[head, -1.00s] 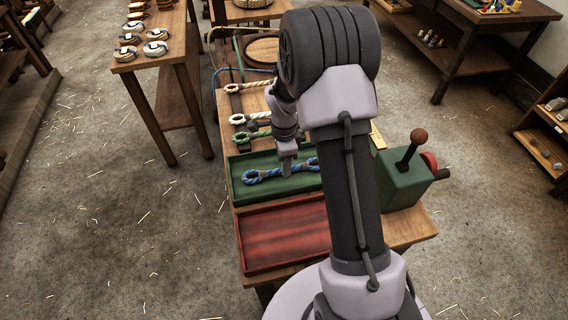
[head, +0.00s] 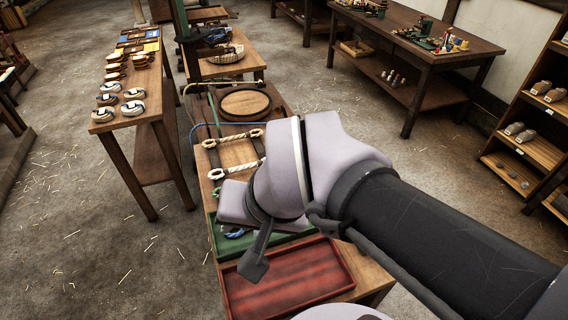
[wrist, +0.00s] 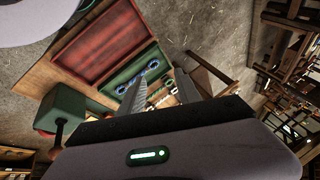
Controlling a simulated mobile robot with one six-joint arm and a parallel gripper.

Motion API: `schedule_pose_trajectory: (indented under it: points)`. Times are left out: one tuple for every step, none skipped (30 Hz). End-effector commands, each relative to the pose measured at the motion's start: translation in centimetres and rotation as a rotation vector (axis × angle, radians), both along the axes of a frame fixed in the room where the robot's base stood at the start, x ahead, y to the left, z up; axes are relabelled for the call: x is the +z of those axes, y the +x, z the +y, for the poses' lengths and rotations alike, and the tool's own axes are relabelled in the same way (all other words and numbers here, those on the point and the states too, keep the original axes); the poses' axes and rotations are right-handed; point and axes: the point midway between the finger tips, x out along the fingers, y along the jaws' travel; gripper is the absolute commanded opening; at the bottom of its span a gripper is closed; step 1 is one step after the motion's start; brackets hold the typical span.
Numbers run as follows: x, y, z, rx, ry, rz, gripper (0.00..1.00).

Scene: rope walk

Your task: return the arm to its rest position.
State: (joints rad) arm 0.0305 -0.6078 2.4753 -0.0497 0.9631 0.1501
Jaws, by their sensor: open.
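My arm stretches across the head view from the lower right, bent over the work table (head: 365,285). My gripper shows in the wrist view (wrist: 166,68) with its two fingers spread apart and nothing between them. In the head view the arm hides most of the gripper. A green tray (head: 290,241) lies partly behind the arm and holds a blue rope (head: 236,232), mostly hidden there. The blue rope with looped ends also shows in the wrist view (wrist: 152,66), apart from the fingers.
An empty red tray (head: 285,280) lies in front of the green one. Pale ropes (head: 232,138) and a round wooden tray (head: 245,103) lie farther back. A side table (head: 150,100) with coiled items stands left. A green box with a lever (wrist: 60,112) shows in the wrist view.

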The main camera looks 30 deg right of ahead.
Motion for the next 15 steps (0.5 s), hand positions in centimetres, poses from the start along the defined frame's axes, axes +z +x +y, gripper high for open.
schedule_pose_trajectory:
  points:
    - [0.1, -1.3, 0.5, 0.059, -0.017, -0.037, 0.40]
    - [0.0, -1.9, 0.7, 0.089, -0.027, -0.053, 0.40]
    - [0.0, -2.4, 0.9, 0.118, -0.037, -0.067, 0.40]
    - [0.0, -2.7, 1.0, 0.134, -0.042, -0.075, 0.40]
    - [-0.1, -2.9, 1.0, 0.142, -0.044, -0.078, 0.40]
    - [-0.1, -2.9, 1.1, 0.147, -0.046, -0.081, 0.40]
    - [-0.1, -2.9, 1.1, 0.148, -0.047, -0.081, 0.40]
    - [-0.1, -2.9, 1.1, 0.148, -0.047, -0.081, 0.40]
    - [-0.1, -2.9, 1.1, 0.147, -0.046, -0.081, 0.40]
    - [-0.1, -2.9, 1.1, 0.147, -0.047, -0.080, 0.40]
    - [-0.1, -2.9, 1.1, 0.146, -0.046, -0.080, 0.40]
    - [-0.3, -2.9, 1.1, 0.146, -0.046, -0.080, 0.40]
    - [-0.7, -2.9, 1.1, 0.146, -0.046, -0.080, 0.40]
    - [-1.5, -2.9, 1.1, 0.146, -0.046, -0.080, 0.40]
    - [-2.6, -2.9, 1.1, 0.145, -0.046, -0.080, 0.40]
